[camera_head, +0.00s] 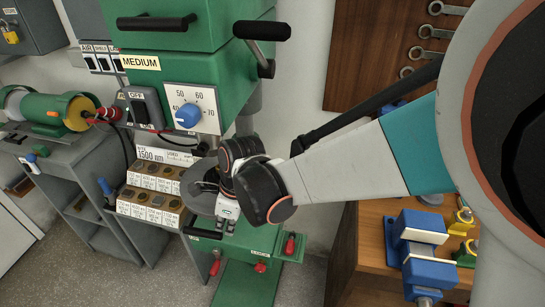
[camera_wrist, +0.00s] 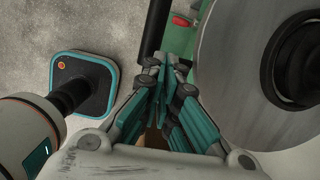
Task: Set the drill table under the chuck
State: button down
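The drill table is a round grey disc (camera_head: 203,197) on the green drill press, partly hidden behind my gripper. It fills the right of the wrist view (camera_wrist: 225,75), with a dark ring in its middle. A black handle (camera_head: 203,234) sticks out below the table; a black bar also shows at the top of the wrist view (camera_wrist: 156,28). The chuck is hidden behind the press head and my arm.
A tray of labelled blocks (camera_head: 152,195) stands left of the table. A bench with a blue vise (camera_head: 418,240) stands at right. Grey floor is free at lower left.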

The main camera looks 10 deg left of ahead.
jog(key=shift+s+a, duration=0.2)
jog(key=shift+a, duration=0.85)
